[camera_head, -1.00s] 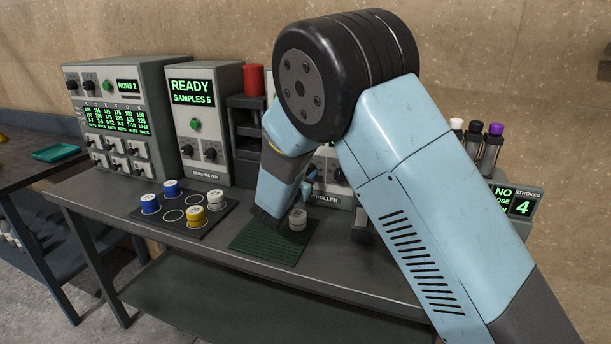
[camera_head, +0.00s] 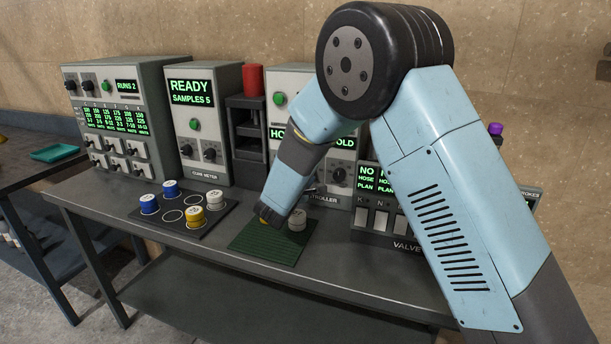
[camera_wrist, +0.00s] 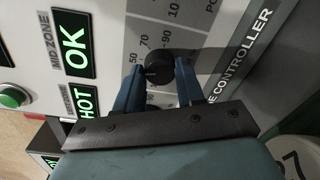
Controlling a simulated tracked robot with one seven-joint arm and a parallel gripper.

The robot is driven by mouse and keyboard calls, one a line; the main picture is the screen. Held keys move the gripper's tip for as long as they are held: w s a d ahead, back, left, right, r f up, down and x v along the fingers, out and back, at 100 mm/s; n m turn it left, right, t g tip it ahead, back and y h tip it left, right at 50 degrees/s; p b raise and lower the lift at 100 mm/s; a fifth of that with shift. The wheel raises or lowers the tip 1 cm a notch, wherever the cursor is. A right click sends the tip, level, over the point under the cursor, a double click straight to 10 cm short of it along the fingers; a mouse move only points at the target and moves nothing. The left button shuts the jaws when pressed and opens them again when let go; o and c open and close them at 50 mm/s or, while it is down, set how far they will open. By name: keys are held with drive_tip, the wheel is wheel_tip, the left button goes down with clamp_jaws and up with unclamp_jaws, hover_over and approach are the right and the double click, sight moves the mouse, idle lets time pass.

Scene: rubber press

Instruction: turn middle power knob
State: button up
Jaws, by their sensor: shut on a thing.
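The knob (camera_wrist: 160,66) is black and round, on a pale dial with a scale of 50, 70 and 90. It sits on the zone controller's panel (camera_wrist: 215,15). My gripper (camera_wrist: 158,76) has its two blue fingers on either side of the knob, shut on it. In the head view, the controller (camera_head: 325,201) stands at the back of the bench, and my arm hides its middle and my fingertips. Another black knob (camera_head: 339,176) shows there to the right of my arm. In the wrist view, a green OK display (camera_wrist: 76,47) and a HOT display (camera_wrist: 88,101) are lit.
A green mat (camera_head: 262,249) with a grey-white can (camera_head: 297,217) lies in front of the controller. A sample board (camera_head: 207,234) holds blue, yellow and white cans. The cure meter (camera_head: 207,166) stands left, and the valve panel (camera_head: 380,240) right.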

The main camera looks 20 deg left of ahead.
drive_tip(key=m, duration=1)
drive_tip(key=shift+d+f+m+y, duration=0.25)
drive_tip(key=shift+f+m+y, duration=0.05)
drive_tip(key=shift+f, duration=0.1)
idle(0.4)
drive_tip(key=o, duration=1)
drive_tip(key=shift+a+r, duration=0.1)
drive_tip(key=shift+r, duration=0.05)
drive_tip(key=shift+o, duration=0.2)
drive_tip(key=shift+s, duration=0.15)
drive_tip(key=s, duration=1.3)
drive_tip(key=shift+s+a+r, duration=0.2)
drive_tip(key=shift+s+a, duration=0.05)
drive_tip(key=shift+a, duration=0.05)
